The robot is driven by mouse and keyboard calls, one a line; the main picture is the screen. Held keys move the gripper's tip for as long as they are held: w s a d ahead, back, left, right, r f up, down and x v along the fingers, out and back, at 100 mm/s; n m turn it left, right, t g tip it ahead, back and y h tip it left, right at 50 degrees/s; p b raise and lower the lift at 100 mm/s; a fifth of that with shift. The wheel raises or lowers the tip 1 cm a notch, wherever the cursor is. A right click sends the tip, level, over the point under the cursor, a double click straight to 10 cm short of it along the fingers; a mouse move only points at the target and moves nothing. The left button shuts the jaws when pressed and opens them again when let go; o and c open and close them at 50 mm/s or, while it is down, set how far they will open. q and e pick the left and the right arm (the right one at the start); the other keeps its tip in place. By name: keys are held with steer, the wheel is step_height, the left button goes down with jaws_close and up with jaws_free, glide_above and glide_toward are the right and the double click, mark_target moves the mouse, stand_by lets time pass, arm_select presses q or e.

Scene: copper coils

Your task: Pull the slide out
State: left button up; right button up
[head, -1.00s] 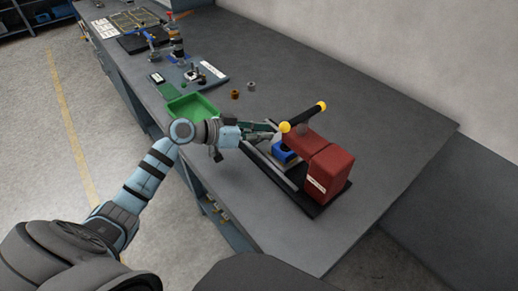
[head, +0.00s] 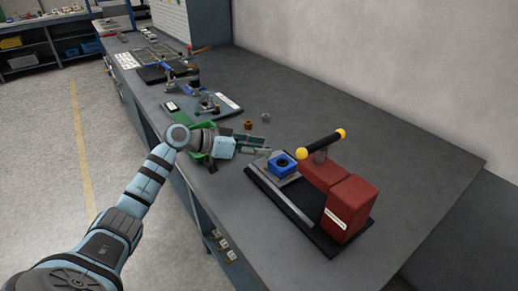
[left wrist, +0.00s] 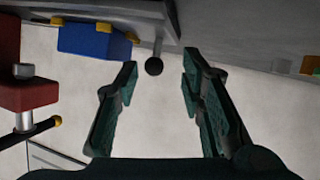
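The slide carries a blue block (head: 282,163) with a dark round hole, on the black base (head: 324,243) of a red press (head: 347,207). The block stands to the left of the red press body. My left gripper (head: 267,147) is just behind and left of the block. In the left wrist view my left gripper (left wrist: 160,80) is open, with its fingers apart and empty. A black knob (left wrist: 154,66) on a short rod lies just beyond and between the fingertips, apart from both. The blue block (left wrist: 95,41) shows to its left there. My right gripper is out of view.
The press handle (head: 322,144), a black bar with yellow ball ends, sticks up near the block. Small brown and grey coils (head: 248,125) lie beyond. The table's right side is clear.

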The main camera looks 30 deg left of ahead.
arm_select(q)
steer(key=shift+s, duration=0.1)
steer(key=v, duration=1.1)
steer(key=shift+s+a+r, duration=0.2)
steer(key=shift+s+a, duration=0.05)
steer(key=shift+a, duration=0.05)
